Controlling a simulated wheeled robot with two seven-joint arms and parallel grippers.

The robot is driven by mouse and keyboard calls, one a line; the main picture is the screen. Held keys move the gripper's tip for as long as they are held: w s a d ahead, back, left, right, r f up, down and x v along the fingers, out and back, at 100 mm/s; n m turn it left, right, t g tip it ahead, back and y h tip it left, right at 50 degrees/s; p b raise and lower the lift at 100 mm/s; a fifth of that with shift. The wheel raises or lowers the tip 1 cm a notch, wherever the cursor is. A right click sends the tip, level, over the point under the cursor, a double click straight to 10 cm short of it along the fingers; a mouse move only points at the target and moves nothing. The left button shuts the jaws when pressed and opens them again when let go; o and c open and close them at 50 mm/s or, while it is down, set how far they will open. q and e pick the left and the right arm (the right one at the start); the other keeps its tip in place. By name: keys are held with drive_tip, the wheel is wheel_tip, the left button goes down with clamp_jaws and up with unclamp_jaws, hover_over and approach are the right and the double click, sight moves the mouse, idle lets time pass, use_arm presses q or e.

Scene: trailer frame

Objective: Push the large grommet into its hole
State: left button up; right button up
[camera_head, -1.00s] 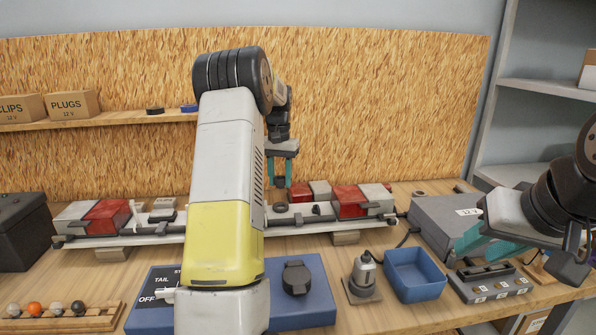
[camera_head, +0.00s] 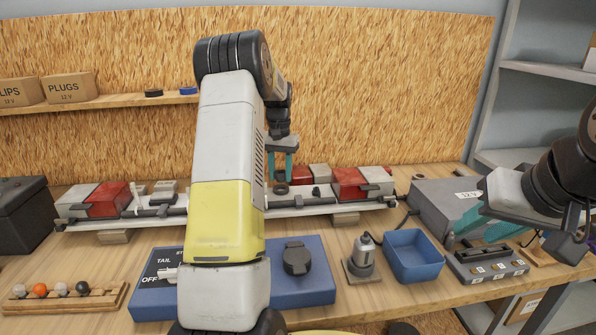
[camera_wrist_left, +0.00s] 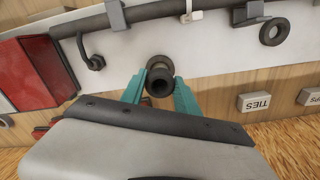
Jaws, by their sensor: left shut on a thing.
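My left gripper (camera_head: 281,172) is above the back of the white trailer frame (camera_head: 330,207). In the left wrist view its teal fingers (camera_wrist_left: 160,92) are shut on a dark, round, hollow piece, which I take to be the large grommet (camera_wrist_left: 158,88). A dark ring shows right behind the grommet on the white panel; whether the grommet touches it I cannot tell. Another dark ring (camera_wrist_left: 276,31) lies apart on the panel. My forearm hides the frame's middle in the head view. My right gripper (camera_head: 487,228) is open and empty over the bench's right side.
A dark cable bar and clips (camera_wrist_left: 194,14) run along the frame, with a red-and-white lamp (camera_wrist_left: 30,75) beside them. A blue switch box (camera_head: 308,265), a blue bin (camera_head: 412,257) and a grey 12 V box (camera_head: 440,205) stand on the bench. A rack of balls (camera_head: 70,300) stands front left.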

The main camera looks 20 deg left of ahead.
sight(281, 181)
use_arm(q)
drive_tip(key=shift+f, duration=0.4)
drive_tip(key=shift+f, duration=0.4)
drive_tip(key=shift+f, duration=0.1)
idle(0.3)
drive_tip(key=shift+f, duration=0.45)
drive_tip(key=shift+s+f, duration=0.1)
drive_tip(key=shift+f, duration=0.25)
idle(0.5)
